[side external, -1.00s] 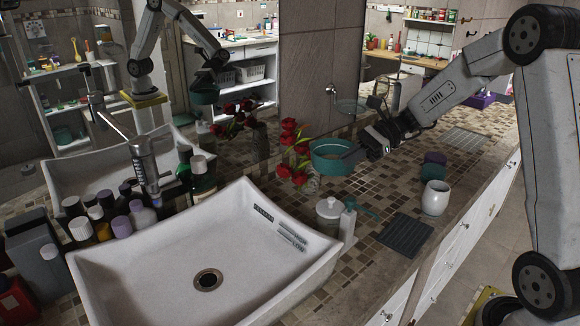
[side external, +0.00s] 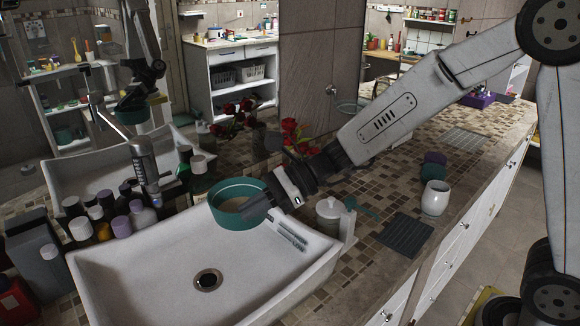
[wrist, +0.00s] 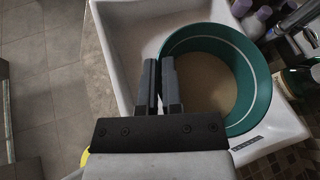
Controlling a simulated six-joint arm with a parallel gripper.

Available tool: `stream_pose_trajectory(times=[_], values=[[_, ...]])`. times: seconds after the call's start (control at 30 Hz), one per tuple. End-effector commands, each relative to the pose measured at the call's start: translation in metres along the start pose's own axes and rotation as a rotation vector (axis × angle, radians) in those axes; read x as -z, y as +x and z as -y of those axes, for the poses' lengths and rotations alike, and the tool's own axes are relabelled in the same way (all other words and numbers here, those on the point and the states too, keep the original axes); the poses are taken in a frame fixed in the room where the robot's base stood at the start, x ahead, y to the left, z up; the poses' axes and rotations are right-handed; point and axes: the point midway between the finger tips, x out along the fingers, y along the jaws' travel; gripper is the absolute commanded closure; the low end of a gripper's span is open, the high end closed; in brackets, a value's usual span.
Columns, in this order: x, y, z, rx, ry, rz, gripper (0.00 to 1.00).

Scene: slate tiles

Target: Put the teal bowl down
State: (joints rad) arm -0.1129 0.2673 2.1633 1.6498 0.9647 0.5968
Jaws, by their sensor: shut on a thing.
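The teal bowl (side external: 233,213) is in my gripper (side external: 260,208), held over the back right part of the white sink (side external: 135,268). My gripper is shut on the bowl's right wall in the side view. In the wrist view the bowl (wrist: 262,92) lies right of the closed fingers (wrist: 160,85), which grip its near wall. The bowl looks close to level, with a pale stripe inside and a tan bottom. I cannot tell from these frames how high it is above the sink.
Several bottles (side external: 110,215) stand left of the sink beside the faucet (side external: 143,170). A white jar (side external: 328,212) stands near the sink's right rim. A dark ribbed mat (side external: 405,234) and a white cup (side external: 435,198) lie farther right. Red flowers (side external: 298,133) stand behind my arm.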

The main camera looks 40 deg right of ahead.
Motion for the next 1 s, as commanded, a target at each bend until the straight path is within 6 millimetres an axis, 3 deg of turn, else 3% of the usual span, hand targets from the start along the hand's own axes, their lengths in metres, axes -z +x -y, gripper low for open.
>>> stream_pose_trajectory(times=[0.1, 0.4, 0.7, 1.0], values=[[-0.009, 0.016, -0.017, -0.003, -0.003, 0.000, 1.00], [-0.021, 0.040, -0.047, 0.000, -0.004, -0.001, 1.00], [0.014, 0.053, -0.051, 0.002, 0.001, -0.003, 1.00], [0.026, 0.058, -0.053, 0.004, -0.004, -0.002, 1.00]])
